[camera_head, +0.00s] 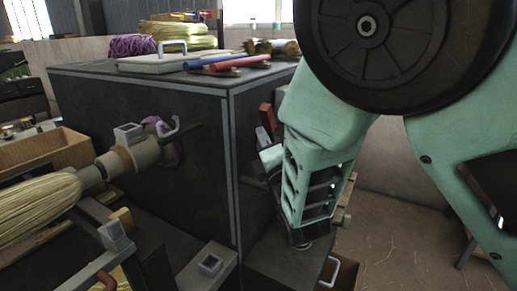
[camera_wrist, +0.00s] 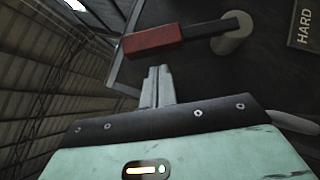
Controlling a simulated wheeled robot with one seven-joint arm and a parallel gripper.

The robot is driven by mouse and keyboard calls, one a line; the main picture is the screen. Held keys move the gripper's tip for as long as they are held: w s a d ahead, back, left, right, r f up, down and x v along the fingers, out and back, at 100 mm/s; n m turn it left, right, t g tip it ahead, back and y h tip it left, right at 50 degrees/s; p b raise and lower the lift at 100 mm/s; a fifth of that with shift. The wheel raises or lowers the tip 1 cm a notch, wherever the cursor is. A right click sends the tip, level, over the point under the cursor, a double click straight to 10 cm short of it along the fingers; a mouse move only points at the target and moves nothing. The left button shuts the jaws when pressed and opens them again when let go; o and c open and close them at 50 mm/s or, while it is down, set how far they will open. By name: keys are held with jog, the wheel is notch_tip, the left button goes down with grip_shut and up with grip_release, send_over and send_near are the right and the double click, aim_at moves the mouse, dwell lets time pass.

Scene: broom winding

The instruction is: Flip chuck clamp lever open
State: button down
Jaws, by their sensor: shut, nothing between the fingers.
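The chuck (camera_head: 130,157) is a tan cylinder on the dark machine's left face, in line with a straw broom head (camera_head: 38,210). My gripper (camera_head: 264,138) is around the corner on the machine's right face, away from the chuck. In the wrist view its fingers (camera_wrist: 157,72) are together and empty, just below a red-handled lever (camera_wrist: 152,40). I cannot tell whether they touch it. That red handle also shows in the head view (camera_head: 266,116).
The dark machine cabinet (camera_head: 145,95) fills the middle. Red and blue rods (camera_head: 238,62) and straw bundles (camera_head: 178,36) lie on top. A HARD label (camera_wrist: 305,25) is right of the red lever. A cardboard box (camera_head: 45,150) stands left. Bare floor (camera_head: 415,235) shows at right.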

aim_at(266, 121)
jog(key=shift+w+d+r, duration=0.35)
jog(key=shift+w, duration=0.25)
jog(key=shift+r, duration=0.1)
jog(key=p, duration=0.1)
jog(key=r+m+p, duration=0.1)
jog(key=shift+w+d+r+m+g+h+p, duration=0.25)
jog(key=shift+w+d+m+g+h+p, duration=0.05)
jog(key=shift+w+h+p, duration=0.1)
jog(key=w+d+r+m+g+h+p, duration=0.1)
jog(key=w+d+r+m+g+p, duration=0.1)
jog(key=w+d+m+g+p, duration=0.3)
jog(key=shift+w+r+m+g+p, duration=0.15)
jog(key=shift+w+m+g+p, duration=0.4)
jog(key=shift+w+p, duration=0.7)
jog(key=shift+d, duration=0.1)
jog(key=b+v, duration=0.2)
jog(key=v, duration=1.5)
jog(key=shift+s+a+r, duration=0.15)
jog(key=shift+s+a, duration=0.1)
jog(key=shift+s, duration=0.05)
